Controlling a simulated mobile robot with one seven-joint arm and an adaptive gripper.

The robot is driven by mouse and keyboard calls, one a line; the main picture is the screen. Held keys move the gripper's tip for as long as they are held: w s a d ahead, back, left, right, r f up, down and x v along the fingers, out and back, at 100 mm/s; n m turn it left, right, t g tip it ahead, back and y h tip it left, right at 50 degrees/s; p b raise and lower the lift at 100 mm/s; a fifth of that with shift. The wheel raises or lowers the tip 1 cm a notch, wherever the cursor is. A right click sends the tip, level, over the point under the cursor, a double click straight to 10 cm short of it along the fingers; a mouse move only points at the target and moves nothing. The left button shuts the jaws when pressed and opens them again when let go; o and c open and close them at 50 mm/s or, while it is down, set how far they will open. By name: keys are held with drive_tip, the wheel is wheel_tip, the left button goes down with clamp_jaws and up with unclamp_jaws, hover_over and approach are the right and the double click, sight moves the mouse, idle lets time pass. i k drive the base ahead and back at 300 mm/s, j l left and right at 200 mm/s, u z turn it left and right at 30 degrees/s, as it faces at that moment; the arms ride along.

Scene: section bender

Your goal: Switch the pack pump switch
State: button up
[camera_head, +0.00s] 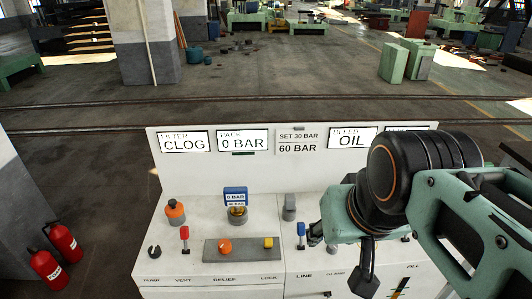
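A white control panel (210,282) stands in front of me. An upright board behind shows a PACK display (243,141) reading 0 BAR. My arm hides much of the panel's right end. I cannot make out the gap between the fingers.
Red extinguishers (65,242) stand at left.

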sight(154, 251)
drive_tip(key=u, duration=1.35)
drive_tip(key=z, duration=1.35)
drive_tip(key=k+j+u, duration=0.2)
drive_tip(key=u, duration=0.3)
drive_tip(key=k+j+u, duration=0.1)
drive_tip(key=j+u, duration=0.25)
drive_tip(key=u, duration=0.15)
drive_tip(key=i+j, duration=0.25)
drive_tip(key=i+j+z, duration=0.1)
drive_tip(key=i+j, duration=0.2)
drive_tip(key=j, duration=0.15)
